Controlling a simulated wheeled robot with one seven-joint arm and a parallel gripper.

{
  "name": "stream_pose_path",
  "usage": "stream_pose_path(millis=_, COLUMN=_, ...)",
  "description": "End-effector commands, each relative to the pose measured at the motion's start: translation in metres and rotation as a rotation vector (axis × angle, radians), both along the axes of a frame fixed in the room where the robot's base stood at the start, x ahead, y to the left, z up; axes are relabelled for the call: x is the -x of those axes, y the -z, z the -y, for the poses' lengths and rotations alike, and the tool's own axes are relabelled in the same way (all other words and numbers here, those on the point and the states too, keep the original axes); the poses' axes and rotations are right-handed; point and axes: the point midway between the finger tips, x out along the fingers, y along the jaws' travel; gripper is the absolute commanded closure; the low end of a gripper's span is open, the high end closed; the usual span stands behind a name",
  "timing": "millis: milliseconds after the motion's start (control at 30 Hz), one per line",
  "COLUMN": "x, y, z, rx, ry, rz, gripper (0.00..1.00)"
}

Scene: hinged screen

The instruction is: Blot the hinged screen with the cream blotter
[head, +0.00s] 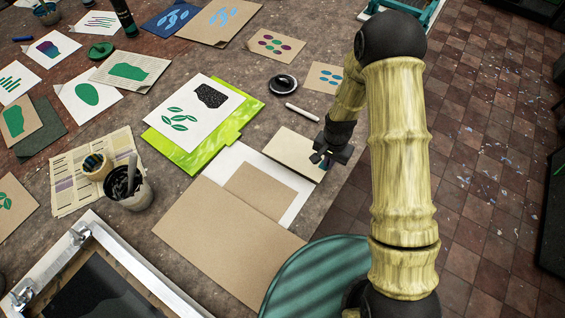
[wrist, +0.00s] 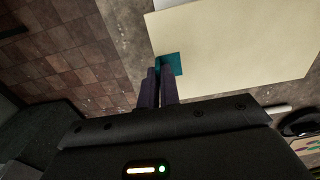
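The cream blotter (head: 292,153) is a flat pale sheet near the table's right edge. It fills much of the wrist view (wrist: 235,50), where a teal tab (wrist: 172,63) shows at its near edge. My gripper (head: 326,160) is at the blotter's right end in the head view. In the wrist view its fingers (wrist: 160,72) are close together, with the tips at the tab, shut on it as far as I can see. The hinged screen (head: 125,268), a pale frame with dark mesh and metal hinge clamps, is at lower left, partly cut off.
A brown board (head: 228,230) and a white sheet (head: 297,205) lie left of the blotter. A green board (head: 232,132) bears a leaf print. A pot of dark ink (head: 130,188), a white marker (head: 302,112) and a round black lid (head: 282,84) stand nearby. A teal round seat (head: 320,275) is below.

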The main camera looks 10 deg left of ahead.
Motion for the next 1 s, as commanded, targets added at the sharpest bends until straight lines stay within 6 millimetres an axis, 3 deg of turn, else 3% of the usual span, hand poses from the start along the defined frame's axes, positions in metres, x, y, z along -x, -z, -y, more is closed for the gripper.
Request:
stream_pose_path(millis=400, x=-0.018, y=-0.026, z=0.111, rx=0.0, ry=-0.265, rz=-0.001, gripper=1.0)
stream_pose_path(millis=500, x=-0.018, y=-0.027, z=0.126, rx=0.0, ry=-0.313, rz=0.0, gripper=1.0)
stream_pose_path(millis=1000, x=-0.018, y=-0.026, z=0.13, rx=0.0, ry=-0.331, rz=0.0, gripper=1.0)
